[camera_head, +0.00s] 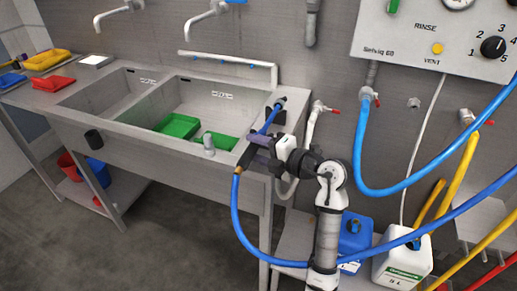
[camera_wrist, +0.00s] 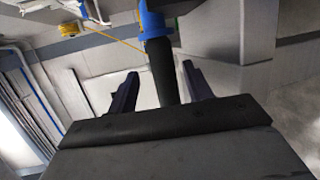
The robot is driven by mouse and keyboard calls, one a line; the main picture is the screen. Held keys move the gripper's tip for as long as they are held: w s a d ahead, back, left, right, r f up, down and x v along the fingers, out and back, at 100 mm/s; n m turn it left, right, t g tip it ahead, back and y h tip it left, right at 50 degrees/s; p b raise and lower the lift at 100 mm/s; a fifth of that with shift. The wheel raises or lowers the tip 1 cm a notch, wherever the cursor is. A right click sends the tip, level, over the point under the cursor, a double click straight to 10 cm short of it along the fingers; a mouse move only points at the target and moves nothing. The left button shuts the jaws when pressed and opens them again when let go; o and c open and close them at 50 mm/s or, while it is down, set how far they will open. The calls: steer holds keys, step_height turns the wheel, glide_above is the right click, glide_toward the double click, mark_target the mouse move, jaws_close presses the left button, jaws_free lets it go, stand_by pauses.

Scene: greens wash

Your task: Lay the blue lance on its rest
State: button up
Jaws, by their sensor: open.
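The blue lance (camera_head: 270,120) lies at the right end of the sink unit (camera_head: 300,104), with its tip toward the wall. Its blue hose (camera_head: 238,215) hangs from the near end over the front edge. My gripper (camera_head: 262,146) is open at the lance's near part. In the wrist view the lance's black grip (camera_wrist: 160,72) lies between my two spread fingers (camera_wrist: 160,90), with a blue part (camera_wrist: 151,20) beyond. I cannot tell whether a finger touches it. A dark bracket-like shape (camera_head: 279,114) by the lance may be the rest; contact there is unclear.
A white pipe with a red-handled tap (camera_head: 318,107) stands close right of the lance. Blue and yellow hoses (camera_head: 455,170) cross at the right. Canisters (camera_head: 402,262) stand below.

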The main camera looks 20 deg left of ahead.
steer(key=b+v, duration=0.3)
steer(key=v, duration=1)
steer(key=shift+s+d, duration=0.15)
steer(key=shift+d, duration=0.2)
